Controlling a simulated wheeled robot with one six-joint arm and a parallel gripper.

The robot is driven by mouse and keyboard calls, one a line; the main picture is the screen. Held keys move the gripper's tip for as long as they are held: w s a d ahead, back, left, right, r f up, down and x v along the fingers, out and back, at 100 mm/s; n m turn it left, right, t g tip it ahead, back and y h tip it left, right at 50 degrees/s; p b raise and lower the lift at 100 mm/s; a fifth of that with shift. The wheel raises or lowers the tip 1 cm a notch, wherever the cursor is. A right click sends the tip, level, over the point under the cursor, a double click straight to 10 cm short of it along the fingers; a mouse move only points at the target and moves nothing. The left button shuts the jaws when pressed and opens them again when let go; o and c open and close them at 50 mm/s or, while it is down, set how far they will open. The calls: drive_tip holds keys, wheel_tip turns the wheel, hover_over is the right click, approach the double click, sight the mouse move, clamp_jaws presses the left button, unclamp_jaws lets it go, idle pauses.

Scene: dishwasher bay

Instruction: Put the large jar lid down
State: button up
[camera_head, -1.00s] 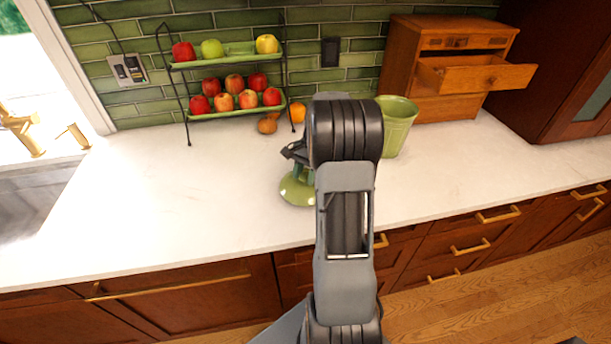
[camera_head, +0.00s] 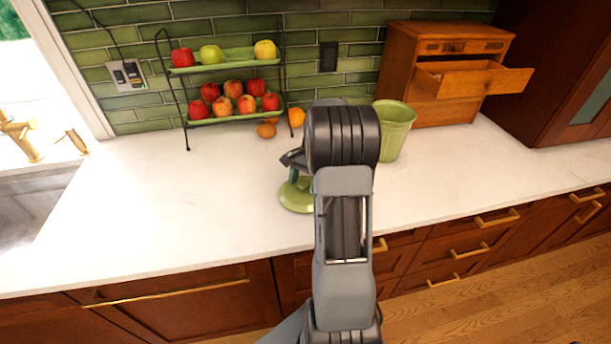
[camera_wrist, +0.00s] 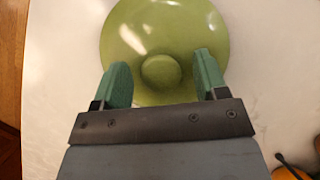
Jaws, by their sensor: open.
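The large jar lid (camera_head: 297,197) is round and green with a knob in its middle. It lies on the white countertop, knob up, and is partly hidden by my arm in the head view. In the wrist view the lid (camera_wrist: 125,40) fills the upper middle. My gripper (camera_wrist: 160,75) is open, with its green fingers on either side of the knob and apart from it. In the head view my gripper (camera_head: 296,178) is just above the lid, mostly hidden behind the arm.
A green jar (camera_head: 393,130) without a lid stands to the right of my arm. A two-tier fruit rack (camera_head: 187,130) stands at the back left. A wooden drawer box (camera_head: 445,105) with one drawer pulled out is at the back right. The counter to the left is clear.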

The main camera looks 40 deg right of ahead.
drive_tip(key=v, duration=1.1)
wheel_tip(320, 180, up, 3)
drive_tip(key=n+h, duration=0.2)
drive_tip(key=n, duration=0.1)
hover_over(296, 190)
drive_tip(key=s+a+f+n+t+h, duration=0.1)
drive_tip(key=s+a+n+t, duration=0.1)
drive_tip(key=s+a+n, duration=0.3)
drive_tip(key=s+a+f+n+t+h, duration=0.1)
drive_tip(key=s+a+n, duration=0.5)
drive_tip(key=a, duration=0.7)
drive_tip(key=shift+s+a+f+t, duration=0.2)
drive_tip(key=shift+s+f+t, duration=0.35)
drive_tip(key=shift+s+t, duration=0.6)
